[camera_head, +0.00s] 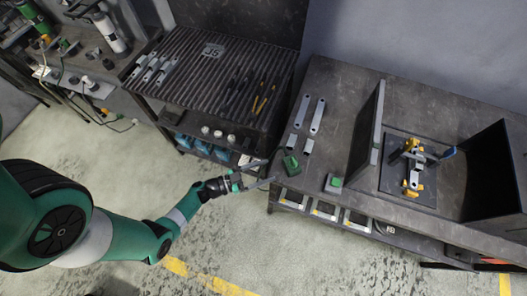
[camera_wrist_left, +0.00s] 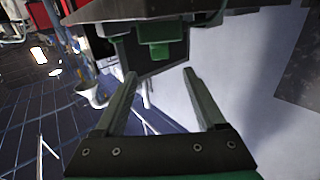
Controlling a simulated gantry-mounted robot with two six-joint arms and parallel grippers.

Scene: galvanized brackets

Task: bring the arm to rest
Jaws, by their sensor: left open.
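My left arm, green and grey, comes in from the left in the head view. Its left gripper (camera_head: 265,172) is open and empty beside the front left corner of the grey workbench (camera_head: 345,95). In the left wrist view the two fingers of the left gripper (camera_wrist_left: 157,92) stand wide apart with nothing between them. Behind them are a dark panel with green parts and a pale wall. My right gripper is not in view.
Several flat metal brackets (camera_head: 318,115) lie on the workbench. Two green-topped items (camera_head: 291,164) sit near its front edge. A fixture with yellow clamps (camera_head: 413,172) stands between dark panels. A slatted rack table (camera_head: 215,70) stands left. Open floor (camera_head: 240,235) lies in front.

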